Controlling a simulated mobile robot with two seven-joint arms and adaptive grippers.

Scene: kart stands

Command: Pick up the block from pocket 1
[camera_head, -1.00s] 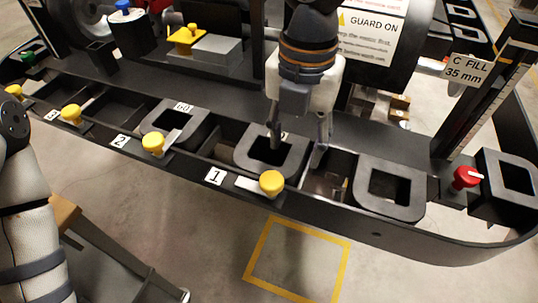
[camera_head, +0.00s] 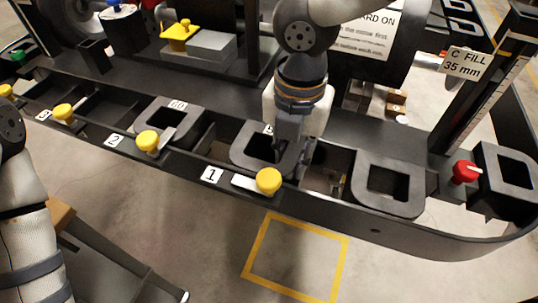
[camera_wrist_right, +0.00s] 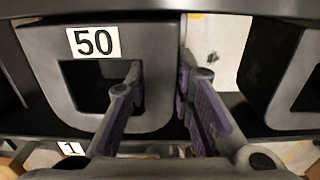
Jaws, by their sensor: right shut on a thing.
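The block in pocket 1 is a dark grey square ring (camera_head: 243,157) with a square hole. In the right wrist view the block (camera_wrist_right: 48,62) carries a white "50" label. It sits in the pocket above the white "1" tag (camera_head: 211,175). My right gripper (camera_head: 292,165) points down at the block's right wall. One finger is in the hole and the other is outside that wall. The gripper is shut on this wall, seen between the fingers in the right wrist view (camera_wrist_right: 164,100). My left gripper is out of the picture; only left arm links show.
A yellow knob (camera_head: 269,181) stands in front of pocket 1. A similar ring block (camera_head: 388,205) sits to the right, near a red knob (camera_head: 466,171). A "60" block (camera_head: 150,112) is in pocket 2. A tall post (camera_head: 482,100) stands at the right.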

